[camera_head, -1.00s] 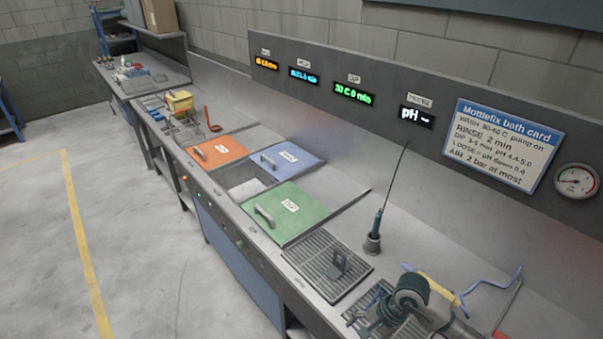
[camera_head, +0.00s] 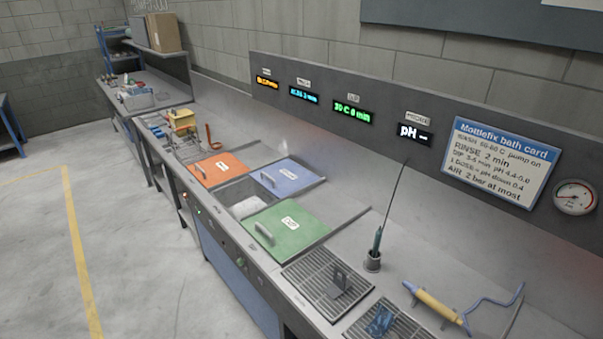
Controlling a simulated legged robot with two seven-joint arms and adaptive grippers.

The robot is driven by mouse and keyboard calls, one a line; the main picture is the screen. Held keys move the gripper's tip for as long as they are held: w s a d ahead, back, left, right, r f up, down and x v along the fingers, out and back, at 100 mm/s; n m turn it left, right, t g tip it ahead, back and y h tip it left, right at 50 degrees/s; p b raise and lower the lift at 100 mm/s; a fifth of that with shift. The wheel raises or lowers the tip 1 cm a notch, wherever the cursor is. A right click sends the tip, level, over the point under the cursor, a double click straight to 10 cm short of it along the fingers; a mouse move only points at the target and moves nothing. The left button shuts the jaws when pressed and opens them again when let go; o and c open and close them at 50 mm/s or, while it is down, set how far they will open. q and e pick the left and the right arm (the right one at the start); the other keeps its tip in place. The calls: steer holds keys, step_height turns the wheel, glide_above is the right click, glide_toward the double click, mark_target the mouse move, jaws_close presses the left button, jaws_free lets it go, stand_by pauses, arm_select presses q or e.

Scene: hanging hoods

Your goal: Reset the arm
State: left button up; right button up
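Neither of my grippers and no part of my arms shows in the head view. The bench (camera_head: 350,234) runs from the lower right to the back left. On it are an orange lid (camera_head: 217,169), a blue lid (camera_head: 286,177) and a green lid (camera_head: 286,229), all lying flat with handles. An open basin (camera_head: 240,190) shows between them. A grey grate (camera_head: 318,284) holds an upright dark bracket (camera_head: 343,280). A second grate (camera_head: 402,326) at the bottom edge has a small dark blue item (camera_head: 381,320) on it.
A probe (camera_head: 376,246) stands upright in a holder. A yellow-handled tool with a blue hose (camera_head: 438,304) lies at the right. A wire basket and a yellow container (camera_head: 183,121) stand farther left. The floor (camera_head: 125,220) at left is clear.

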steer(key=s+f+m+g, duration=0.7)
steer(key=s+f+g, duration=0.4)
steer(key=s+f, duration=0.7)
steer(key=s+f+g, duration=0.1)
steer(key=s+f, duration=0.1)
steer(key=f, duration=1)
steer(key=s+f+g, duration=0.1)
steer(key=s+f, duration=0.1)
steer(key=f, duration=0.9)
steer(key=s+d+f+g, duration=0.1)
steer(key=s+d+f, duration=0.2)
steer(key=s+f, duration=1.4)
steer(key=shift+s+d+f+y, duration=0.2)
steer(key=shift+s+f+y, duration=0.1)
steer(key=shift+s, duration=0.3)
steer(key=shift+w, duration=0.15)
